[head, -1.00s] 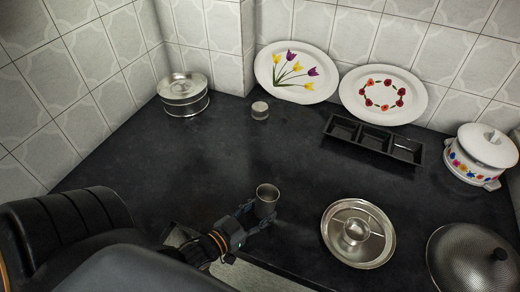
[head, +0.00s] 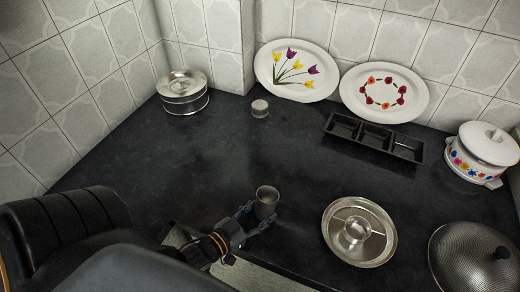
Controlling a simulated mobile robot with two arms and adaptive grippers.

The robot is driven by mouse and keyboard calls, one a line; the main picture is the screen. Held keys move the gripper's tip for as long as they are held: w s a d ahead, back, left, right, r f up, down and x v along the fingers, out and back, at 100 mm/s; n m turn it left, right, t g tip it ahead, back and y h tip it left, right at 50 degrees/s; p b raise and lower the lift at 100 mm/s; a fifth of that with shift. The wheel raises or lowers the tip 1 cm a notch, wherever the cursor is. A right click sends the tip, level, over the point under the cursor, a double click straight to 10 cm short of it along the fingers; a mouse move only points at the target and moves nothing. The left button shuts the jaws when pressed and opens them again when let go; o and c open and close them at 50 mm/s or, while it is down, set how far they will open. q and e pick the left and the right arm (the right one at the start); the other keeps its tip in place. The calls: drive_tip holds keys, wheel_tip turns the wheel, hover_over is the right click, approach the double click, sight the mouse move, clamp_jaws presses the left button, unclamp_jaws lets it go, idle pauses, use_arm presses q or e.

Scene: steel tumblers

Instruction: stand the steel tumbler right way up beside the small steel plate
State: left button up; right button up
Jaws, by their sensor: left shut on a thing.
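The steel tumbler (head: 267,203) is upright with its open mouth facing up, near the front edge of the dark counter. My left gripper (head: 262,216) is shut on it, with its fingers around the tumbler's sides. Whether the tumbler's base touches the counter is hard to tell. The small steel plate (head: 337,240) lies flat to the right of the tumbler, with a clear gap between them. My right gripper is not in view.
A black three-part tray (head: 375,137), a white lidded pot (head: 482,155) and a domed steel lid (head: 470,262) are to the right. A round steel tin (head: 183,93) and a small steel container (head: 260,108) stand at the back. The counter's middle is clear.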

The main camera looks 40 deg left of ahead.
use_arm(q)
drive_tip(key=shift+f, duration=0.15)
drive_tip(key=o, duration=1.6)
drive_tip(key=o, duration=0.5)
wheel_tip(320, 180, up, 13)
drive_tip(key=p, duration=1.3)
drive_tip(key=shift+f, duration=0.15)
